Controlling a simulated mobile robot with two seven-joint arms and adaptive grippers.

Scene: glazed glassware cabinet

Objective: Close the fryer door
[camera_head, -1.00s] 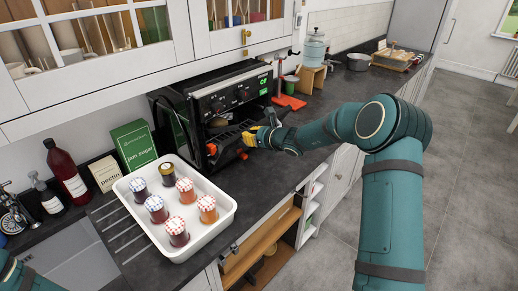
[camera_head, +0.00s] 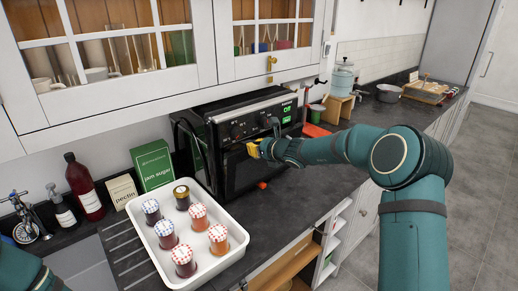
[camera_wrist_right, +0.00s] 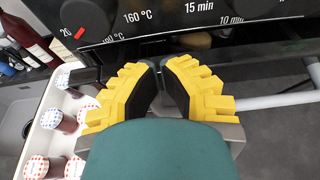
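The fryer (camera_head: 240,130) is a black countertop appliance with dials and a green lit display. Its dark door (camera_head: 245,172) stands close to upright below the control panel; I cannot tell whether it is fully seated. My right gripper (camera_head: 255,149) is at the upper part of the door's front. In the right wrist view its yellow fingers (camera_wrist_right: 160,73) come together at the tips with nothing visible between them, just below the temperature and time markings. A grey bar (camera_wrist_right: 275,102) lies to their right. My left gripper is out of view; only part of its arm shows at lower left.
A white tray (camera_head: 238,240) with several jam jars stands left of the fryer, near its front. A green jam sugar box (camera_head: 152,165), a pectin box (camera_head: 121,191) and bottles stand behind the tray. Glazed cabinets overhang the counter.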

